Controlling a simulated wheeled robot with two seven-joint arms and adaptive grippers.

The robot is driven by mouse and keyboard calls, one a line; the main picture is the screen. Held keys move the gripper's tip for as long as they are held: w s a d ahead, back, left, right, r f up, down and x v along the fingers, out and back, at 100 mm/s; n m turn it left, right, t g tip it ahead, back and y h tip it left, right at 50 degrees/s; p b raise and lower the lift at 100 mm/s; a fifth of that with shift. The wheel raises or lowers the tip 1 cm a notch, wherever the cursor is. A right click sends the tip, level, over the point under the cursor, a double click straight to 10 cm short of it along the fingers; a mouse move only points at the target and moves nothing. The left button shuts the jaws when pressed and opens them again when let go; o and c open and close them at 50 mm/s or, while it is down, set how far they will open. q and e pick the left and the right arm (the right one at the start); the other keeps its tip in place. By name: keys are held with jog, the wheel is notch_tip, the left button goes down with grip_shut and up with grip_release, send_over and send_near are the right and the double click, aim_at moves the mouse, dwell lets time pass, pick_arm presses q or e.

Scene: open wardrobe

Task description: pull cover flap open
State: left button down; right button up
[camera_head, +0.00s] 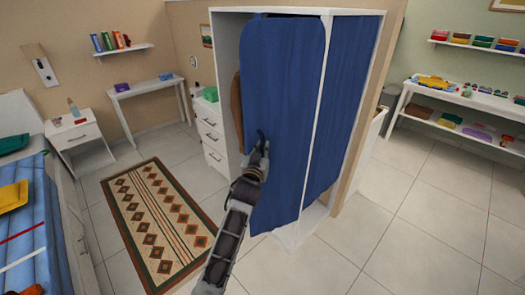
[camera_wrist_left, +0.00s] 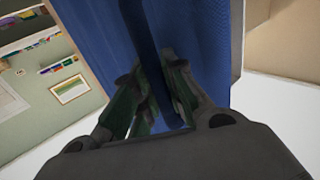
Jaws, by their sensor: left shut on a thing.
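A blue cover flap (camera_head: 283,100) hangs at the front of the white wardrobe (camera_head: 224,60). The flap stands out to the left of a second blue cloth panel (camera_head: 350,100) on the wardrobe's other side. My left gripper (camera_head: 262,142) is at the flap's left edge, around mid height, and is shut on it. In the left wrist view the blue cloth (camera_wrist_left: 140,45) runs down between the two fingers of the left gripper (camera_wrist_left: 163,88). The fingertips are partly hidden against the cloth. My right gripper is not in view.
A white drawer unit (camera_head: 211,140) stands just left of the wardrobe. A patterned rug (camera_head: 160,222) lies on the floor to the left. A bed (camera_head: 35,225) is at the far left. A white shelf table (camera_head: 460,95) stands at the right. Tiled floor on the right is clear.

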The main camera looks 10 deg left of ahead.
pick_arm(q)
jog(key=c, duration=1.5)
grip_release()
jog(key=shift+a+f, duration=0.1)
jog(key=shift+a, duration=0.15)
jog(key=shift+o, duration=0.2)
jog(key=shift+d, duration=0.15)
jog(key=s, duration=1.2)
jog(key=shift+a, duration=0.2)
